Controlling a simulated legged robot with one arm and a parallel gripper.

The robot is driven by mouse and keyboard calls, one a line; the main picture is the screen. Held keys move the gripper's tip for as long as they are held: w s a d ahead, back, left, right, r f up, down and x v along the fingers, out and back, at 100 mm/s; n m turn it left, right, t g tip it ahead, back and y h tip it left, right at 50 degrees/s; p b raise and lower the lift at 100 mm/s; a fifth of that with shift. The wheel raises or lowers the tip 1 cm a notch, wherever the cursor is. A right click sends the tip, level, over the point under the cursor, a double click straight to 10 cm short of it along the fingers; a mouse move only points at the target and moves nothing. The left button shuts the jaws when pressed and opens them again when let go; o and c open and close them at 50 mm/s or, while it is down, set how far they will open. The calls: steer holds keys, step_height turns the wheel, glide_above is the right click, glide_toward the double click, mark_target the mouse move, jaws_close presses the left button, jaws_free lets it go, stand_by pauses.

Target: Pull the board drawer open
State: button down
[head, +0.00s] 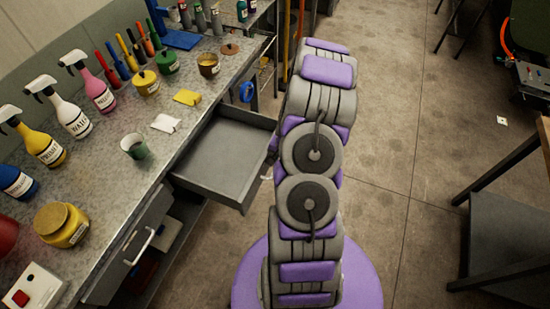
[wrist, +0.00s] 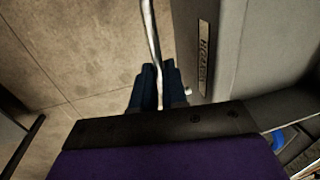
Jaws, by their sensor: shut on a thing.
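The board drawer (head: 222,158) is pulled out from under the workbench in the head view, and its grey tray looks empty. In the wrist view its grey front (wrist: 225,50) carries a small label plate (wrist: 203,58), whose lettering is hard to read. A silver bar handle (wrist: 151,35) runs down between the dark blue fingers of my gripper (wrist: 159,90). My gripper is shut on this handle, beside the drawer front. In the head view my arm hides most of the handle and my gripper.
The workbench (head: 185,135) holds spray bottles, jars, a cup (head: 134,146) and a yellow sponge (head: 187,97). Another drawer with a handle (head: 140,246) is nearer on the left. A blue round object (head: 246,92) is beyond the open drawer. Floor (head: 400,130) is clear to the right, before a dark table (head: 500,235).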

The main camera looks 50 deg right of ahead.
steer(key=shift+d, duration=0.1)
steer(key=c, duration=1.5)
jaws_free()
steer(key=shift+c, duration=0.2)
steer(key=o, duration=0.4)
steer(key=shift+w+d+f, duration=0.1)
steer(key=shift+d+f, duration=0.05)
steer(key=shift+d, duration=0.15)
steer(key=shift+a+r, duration=0.15)
steer(key=shift+r, duration=0.35)
steer(key=s+r, duration=0.1)
steer(key=r, duration=0.4)
steer(key=s+d+r+p, duration=0.1)
steer(key=r, duration=0.4)
steer(key=s+r+p, duration=0.1)
steer(key=r, duration=0.5)
steer(key=shift+d, duration=0.25)
